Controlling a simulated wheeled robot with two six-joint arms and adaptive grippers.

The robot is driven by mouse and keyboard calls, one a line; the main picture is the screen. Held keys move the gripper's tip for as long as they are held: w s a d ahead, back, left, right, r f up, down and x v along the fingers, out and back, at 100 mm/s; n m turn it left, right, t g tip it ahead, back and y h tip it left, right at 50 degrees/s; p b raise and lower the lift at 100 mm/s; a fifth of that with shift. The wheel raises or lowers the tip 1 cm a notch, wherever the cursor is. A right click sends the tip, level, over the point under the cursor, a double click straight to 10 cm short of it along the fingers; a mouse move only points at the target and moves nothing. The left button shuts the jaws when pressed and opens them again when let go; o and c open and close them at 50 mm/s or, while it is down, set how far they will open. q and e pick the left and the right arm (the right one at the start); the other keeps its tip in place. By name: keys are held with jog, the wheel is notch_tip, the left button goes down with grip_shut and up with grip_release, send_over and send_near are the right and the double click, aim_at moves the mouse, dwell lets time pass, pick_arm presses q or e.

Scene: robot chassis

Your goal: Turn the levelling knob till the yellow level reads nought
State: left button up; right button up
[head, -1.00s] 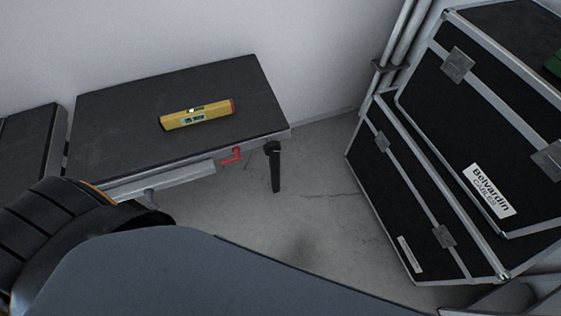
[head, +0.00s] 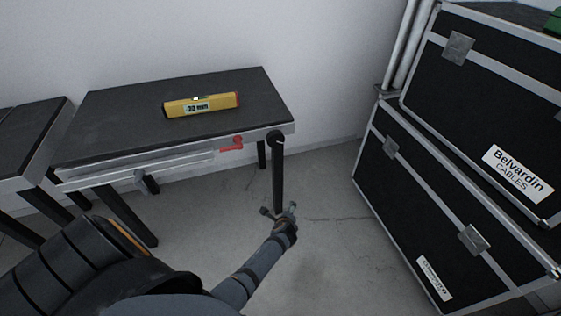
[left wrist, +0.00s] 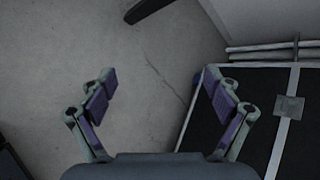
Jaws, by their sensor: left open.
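The yellow level (head: 201,106) lies on the dark top of a small folding table (head: 130,120). Its display shows a number that looks like 20, too small to read surely, sign included. A grey knob-like part (head: 146,182) sits under the table's front edge at the left; I cannot tell whether it is the levelling knob. My left gripper (head: 279,211) is open and empty, low beside the table's right front leg (head: 278,175) and apart from the knob-like part. In the left wrist view, its spread fingers (left wrist: 162,97) have bare floor between them. My right gripper is not in view.
A red lever (head: 232,144) is on the table's front rail at the right. Stacked black cases (head: 445,200) stand on the right, with pipes beside them. Another dark table (head: 30,135) adjoins at the left. The cracked concrete floor (head: 330,240) between table and cases is clear.

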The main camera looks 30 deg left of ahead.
pick_arm(q)
jog(key=w+a+r+m+t+y+b, duration=0.25)
jog(key=w+r+m+b, duration=0.3)
jog(key=w+b, duration=0.3)
jog(key=m+t+y+b, duration=0.1)
jog(key=m+y+b, duration=0.1)
jog(key=y+b, duration=0.55)
send_near(276, 142)
jog(key=shift+h, duration=0.4)
jog(key=b+x, duration=0.1)
jog(key=x, duration=0.5)
jog(key=b+x, duration=0.1)
jog(key=x, duration=0.3)
jog(key=shift+a+r+b, duration=0.15)
jog(key=shift+r+b, duration=0.15)
jog(key=shift+b, duration=0.05)
jog(key=shift+w+a, duration=0.35)
jog(key=shift+a, duration=0.05)
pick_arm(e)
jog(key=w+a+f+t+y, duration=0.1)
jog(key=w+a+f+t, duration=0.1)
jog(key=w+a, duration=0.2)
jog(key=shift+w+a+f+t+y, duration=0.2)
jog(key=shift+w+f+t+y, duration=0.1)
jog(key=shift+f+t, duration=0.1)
pick_arm(q)
jog(key=shift+c, duration=0.2)
jog(key=c, duration=1.1)
